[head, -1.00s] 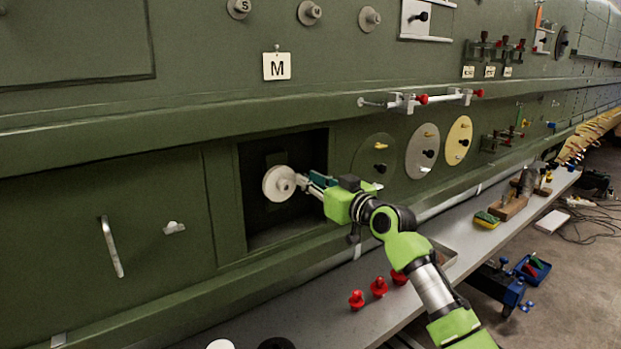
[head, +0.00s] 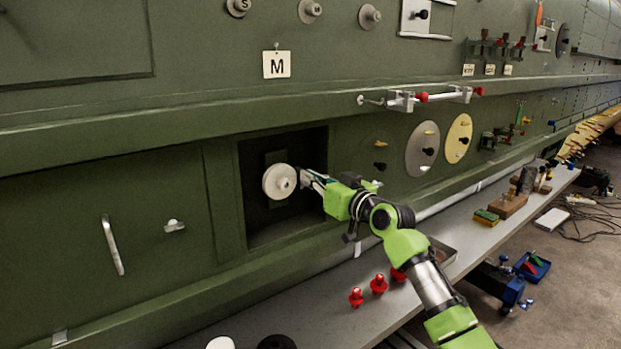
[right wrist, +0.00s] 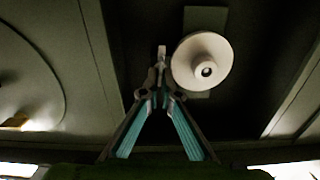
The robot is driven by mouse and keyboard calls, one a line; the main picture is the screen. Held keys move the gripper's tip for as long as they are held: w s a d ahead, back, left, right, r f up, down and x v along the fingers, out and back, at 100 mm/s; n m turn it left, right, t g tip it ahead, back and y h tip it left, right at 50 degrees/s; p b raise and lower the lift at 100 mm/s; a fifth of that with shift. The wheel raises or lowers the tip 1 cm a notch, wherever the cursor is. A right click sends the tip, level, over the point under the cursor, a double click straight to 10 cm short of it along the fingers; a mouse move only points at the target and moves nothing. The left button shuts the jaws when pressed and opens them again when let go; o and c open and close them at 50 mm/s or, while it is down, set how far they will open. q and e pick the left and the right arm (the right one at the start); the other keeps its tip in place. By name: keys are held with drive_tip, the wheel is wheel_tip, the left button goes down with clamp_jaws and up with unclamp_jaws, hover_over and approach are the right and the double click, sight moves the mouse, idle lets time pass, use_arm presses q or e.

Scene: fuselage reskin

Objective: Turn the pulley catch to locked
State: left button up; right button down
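A white round pulley (head: 279,182) with a raised hub sits in a dark recess in the green fuselage wall. It also shows in the right wrist view (right wrist: 203,62), just right of the fingertips. My right gripper (head: 306,179) reaches into the recess from the right, beside the pulley's right edge. In the right wrist view, its teal-padded fingers (right wrist: 161,97) come close together at the tips. A small pale upright piece (right wrist: 161,53), maybe the catch, stands at or just beyond them; I cannot tell whether they grip it. My left gripper is not in view.
A tag marked M (head: 277,65) hangs above the recess. Right of it are a grey disc (head: 421,150) and a yellow disc (head: 459,138). A shelf below holds red pegs (head: 378,284) and a sponge (head: 486,217). A handle (head: 112,246) is at left.

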drive_tip(key=shift+w+d+f+m+p, duration=0.15)
drive_tip(key=shift+m+p, duration=0.9)
drive_tip(key=shift+m, duration=1.75)
drive_tip(key=shift+w+d+f+m+p, duration=0.15)
drive_tip(key=shift+m+p, duration=0.9)
drive_tip(key=shift+m, duration=1.75)
drive_tip(key=shift+d+f+m+p, duration=0.2)
drive_tip(key=shift+m+p, duration=0.85)
drive_tip(key=shift+m, duration=1.75)
drive_tip(key=shift+a+f, duration=0.1)
drive_tip(key=c, duration=2.3)
unclamp_jaws()
drive_tip(key=v, duration=1.2)
